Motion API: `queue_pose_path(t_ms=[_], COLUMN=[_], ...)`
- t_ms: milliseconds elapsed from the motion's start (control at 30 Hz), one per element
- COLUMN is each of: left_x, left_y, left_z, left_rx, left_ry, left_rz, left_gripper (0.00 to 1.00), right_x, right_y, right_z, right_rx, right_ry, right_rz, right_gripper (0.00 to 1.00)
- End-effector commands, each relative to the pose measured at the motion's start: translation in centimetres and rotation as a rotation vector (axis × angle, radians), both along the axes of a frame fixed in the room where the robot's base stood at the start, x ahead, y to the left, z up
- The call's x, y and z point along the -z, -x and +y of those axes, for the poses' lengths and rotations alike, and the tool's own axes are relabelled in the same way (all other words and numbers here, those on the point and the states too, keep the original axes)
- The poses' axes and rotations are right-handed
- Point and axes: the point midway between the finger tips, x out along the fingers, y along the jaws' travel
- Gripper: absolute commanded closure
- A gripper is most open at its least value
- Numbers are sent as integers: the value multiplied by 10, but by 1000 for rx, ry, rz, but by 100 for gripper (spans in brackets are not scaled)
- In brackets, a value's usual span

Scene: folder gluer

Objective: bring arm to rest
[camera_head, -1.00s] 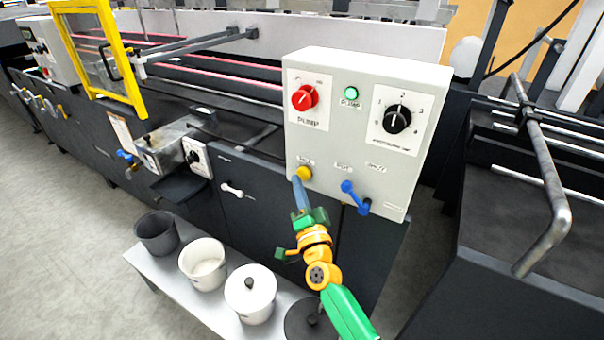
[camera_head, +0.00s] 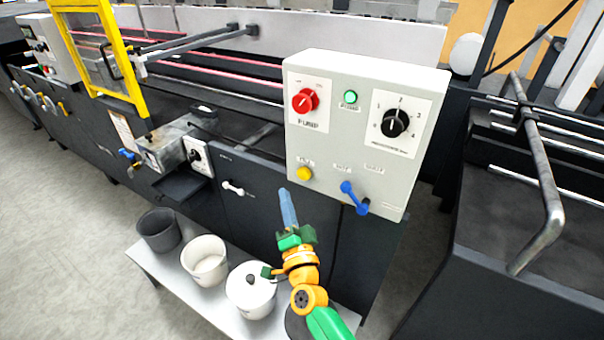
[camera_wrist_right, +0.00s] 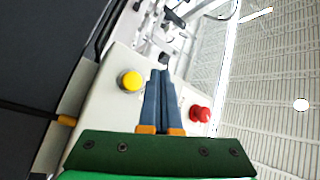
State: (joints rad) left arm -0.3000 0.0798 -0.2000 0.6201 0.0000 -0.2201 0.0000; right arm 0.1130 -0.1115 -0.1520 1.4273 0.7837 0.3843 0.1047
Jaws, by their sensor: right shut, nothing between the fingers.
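My right gripper (camera_head: 284,196) is shut and empty. In the head view its blue fingers point up in front of the dark machine front, below and left of the control box (camera_head: 366,160). In the right wrist view the two blue fingers (camera_wrist_right: 162,74) lie together, with the box's yellow button (camera_wrist_right: 130,81) to their left and the red knob (camera_wrist_right: 200,113) to their right. In the head view the fingertips are apart from the yellow button (camera_head: 304,173). My left gripper is not in view.
The box carries a red pump knob (camera_head: 305,101), a green light, a black selector (camera_head: 395,123) and a blue lever (camera_head: 354,197). Below, a bench (camera_head: 146,262) holds a dark pot (camera_head: 158,231) and white pots (camera_head: 204,262). A bent metal rail (camera_head: 548,190) stands at right.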

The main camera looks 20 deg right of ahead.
Motion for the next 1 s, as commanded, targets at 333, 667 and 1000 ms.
queue_pose_path(t_ms=[333, 667, 1000], left_x=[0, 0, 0], left_y=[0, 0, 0], left_z=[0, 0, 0], left_rx=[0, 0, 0], left_ry=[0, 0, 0], left_rz=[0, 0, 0], left_gripper=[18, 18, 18], right_x=[0, 216, 416], right_y=[0, 75, 344], right_z=[0, 30, -15], right_rx=[0, -256, -741], right_ry=[0, 439, 913], right_rz=[0, 581, 1355], right_gripper=[100, 100, 100])
